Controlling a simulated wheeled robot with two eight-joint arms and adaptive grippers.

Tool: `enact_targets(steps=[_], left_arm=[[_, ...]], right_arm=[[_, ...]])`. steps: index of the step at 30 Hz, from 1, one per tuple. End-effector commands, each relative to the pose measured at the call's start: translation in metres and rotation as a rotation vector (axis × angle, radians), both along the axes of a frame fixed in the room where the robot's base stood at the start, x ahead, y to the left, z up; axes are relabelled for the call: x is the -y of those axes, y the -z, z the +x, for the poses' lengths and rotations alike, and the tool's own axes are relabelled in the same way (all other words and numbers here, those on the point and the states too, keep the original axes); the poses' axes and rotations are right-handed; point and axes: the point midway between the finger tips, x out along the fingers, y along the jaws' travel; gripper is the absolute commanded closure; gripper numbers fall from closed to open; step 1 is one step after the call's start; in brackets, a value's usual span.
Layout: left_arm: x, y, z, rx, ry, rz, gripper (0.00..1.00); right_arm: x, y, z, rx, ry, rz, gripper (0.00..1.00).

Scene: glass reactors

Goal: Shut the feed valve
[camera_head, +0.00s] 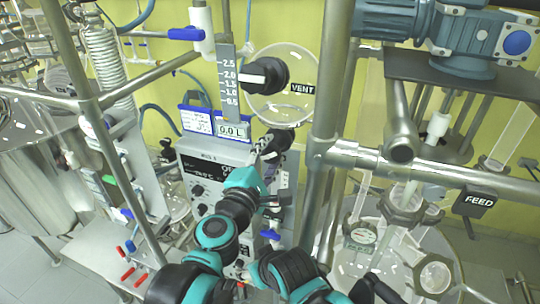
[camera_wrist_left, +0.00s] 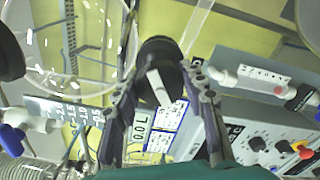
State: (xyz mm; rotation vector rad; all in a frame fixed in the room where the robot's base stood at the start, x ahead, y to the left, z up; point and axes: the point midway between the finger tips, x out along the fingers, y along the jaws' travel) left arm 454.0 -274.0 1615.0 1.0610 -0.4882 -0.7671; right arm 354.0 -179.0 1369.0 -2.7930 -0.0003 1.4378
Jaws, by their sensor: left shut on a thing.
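My left gripper (camera_head: 270,160) is raised at the middle of the head view, below the round glass vessel. In the left wrist view its two fingers (camera_wrist_left: 165,100) stand on both sides of a black round knob (camera_wrist_left: 160,68) with a white pointer bar, shut on it. The bar lies at a slant. In the head view this knob (camera_head: 276,141) is partly hidden by the fingers. A black FEED tag (camera_head: 475,203) hangs at the right; I cannot read a label on the held knob. My right gripper is not clearly in view.
A black VENT knob (camera_head: 265,76) with a white pointer sits just above on the round glass. A 0.0 L display (camera_head: 232,130) and a grey control box (camera_head: 200,170) are close left. A steel post (camera_head: 325,120) and crossbar (camera_head: 430,172) stand right.

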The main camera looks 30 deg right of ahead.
Motion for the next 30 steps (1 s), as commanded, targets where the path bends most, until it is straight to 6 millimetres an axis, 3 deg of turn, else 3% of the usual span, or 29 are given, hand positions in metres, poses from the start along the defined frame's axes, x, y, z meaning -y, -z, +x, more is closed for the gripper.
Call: enact_targets(steps=[30], left_arm=[[0.0,0.003,-0.001,0.734,0.003,0.625,0.87]], right_arm=[[0.0,0.019,0.0,0.0,0.0,0.0,0.37]])
